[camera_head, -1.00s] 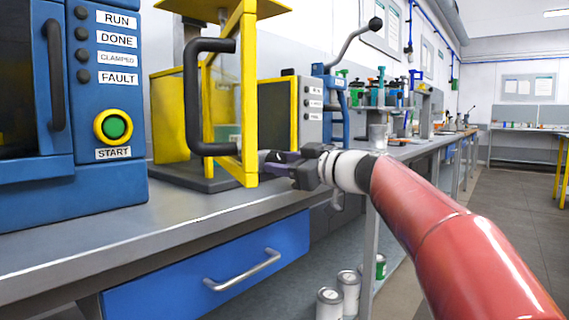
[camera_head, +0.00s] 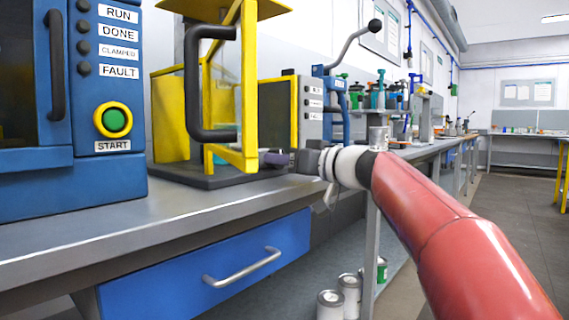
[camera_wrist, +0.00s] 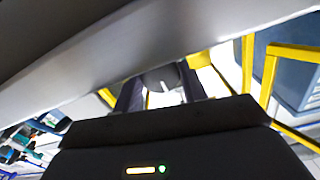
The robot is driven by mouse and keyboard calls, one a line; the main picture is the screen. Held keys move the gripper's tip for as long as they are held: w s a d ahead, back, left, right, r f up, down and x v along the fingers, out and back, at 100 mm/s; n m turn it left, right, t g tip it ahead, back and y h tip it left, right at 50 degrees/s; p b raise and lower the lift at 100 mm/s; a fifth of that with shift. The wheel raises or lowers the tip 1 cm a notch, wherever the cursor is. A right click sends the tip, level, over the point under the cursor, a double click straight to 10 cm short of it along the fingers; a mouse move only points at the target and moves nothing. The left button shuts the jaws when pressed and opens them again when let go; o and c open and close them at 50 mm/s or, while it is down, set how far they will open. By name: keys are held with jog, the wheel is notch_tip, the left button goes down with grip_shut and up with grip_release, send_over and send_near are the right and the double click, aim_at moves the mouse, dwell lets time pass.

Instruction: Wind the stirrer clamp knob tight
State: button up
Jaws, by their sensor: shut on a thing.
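My gripper (camera_head: 275,159) is at the right side of the yellow-framed machine (camera_head: 250,90), just above the bench top. In the wrist view its two dark fingers (camera_wrist: 160,95) are on either side of a grey rounded piece, which looks like the clamp knob (camera_wrist: 162,78). My gripper is shut on it. In the head view the fingers and wrist hide the knob, so I cannot tell how far it is turned. The yellow frame carries a black bent handle (camera_head: 193,90) on its front.
A blue cabinet (camera_head: 110,170) with a green START button (camera_head: 115,120) stands at the left. A blue drawer (camera_head: 170,280) is under the bench edge. Behind my gripper are a grey labelled box (camera_head: 308,105) and a lever press (camera_head: 345,60). The aisle at the right is free.

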jog(key=shift+m, duration=0.3)
jog(key=o, duration=1)
jog(key=shift+d, duration=0.1)
jog(key=b+v, duration=0.1)
jog(key=v, duration=0.6)
jog(key=shift+s+d, duration=0.25)
